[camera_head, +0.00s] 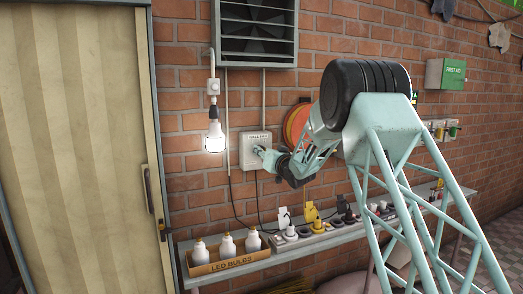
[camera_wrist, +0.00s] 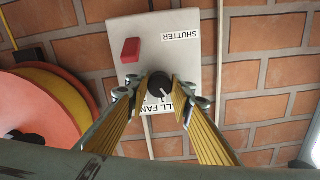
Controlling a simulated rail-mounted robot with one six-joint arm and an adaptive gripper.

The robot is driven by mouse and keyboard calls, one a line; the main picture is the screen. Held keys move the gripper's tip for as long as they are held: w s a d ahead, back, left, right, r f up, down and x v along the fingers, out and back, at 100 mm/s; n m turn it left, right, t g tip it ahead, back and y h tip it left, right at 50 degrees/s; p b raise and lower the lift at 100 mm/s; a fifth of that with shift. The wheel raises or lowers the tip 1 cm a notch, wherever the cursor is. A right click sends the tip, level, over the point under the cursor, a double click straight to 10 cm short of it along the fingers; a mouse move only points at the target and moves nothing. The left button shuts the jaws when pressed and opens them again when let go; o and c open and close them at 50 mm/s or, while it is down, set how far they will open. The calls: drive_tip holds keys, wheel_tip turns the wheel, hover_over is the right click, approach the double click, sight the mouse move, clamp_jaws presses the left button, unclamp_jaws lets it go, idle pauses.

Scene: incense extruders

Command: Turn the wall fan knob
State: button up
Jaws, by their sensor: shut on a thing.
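The wall fan control box (camera_head: 255,151) is a pale box on the brick wall below the vent fan (camera_head: 257,28). In the wrist view the box (camera_wrist: 190,55) appears upside down, with "SHUTTER" and "WALL FAN" labels and a red switch (camera_wrist: 131,50). The black round wall fan knob (camera_wrist: 160,85) with a white pointer line sits between my fingertips. My gripper (camera_head: 262,153) is at the front of the box, and in the wrist view my gripper (camera_wrist: 160,99) is shut on the knob. In the head view my gripper hides the knob.
A lit bulb (camera_head: 214,138) hangs left of the box. Below is a shelf (camera_head: 230,264) with a "LED BULBS" tray (camera_head: 230,263) and several plugs. A red and yellow reel (camera_wrist: 45,100) is beside the box. A door (camera_head: 80,150) stands at left.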

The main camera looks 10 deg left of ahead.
drive_tip(key=m+p, duration=0.2)
drive_tip(key=m, duration=0.3)
drive_tip(key=shift+m+p, duration=0.3)
drive_tip(key=shift+p, duration=0.1)
idle(0.3)
drive_tip(key=o, duration=0.9)
drive_tip(key=shift+c, duration=0.2)
drive_tip(key=shift+n+b, duration=2.35)
drive_tip(key=shift+n, duration=1.65)
drive_tip(key=shift+d+n, duration=0.1)
drive_tip(key=shift+n, duration=0.2)
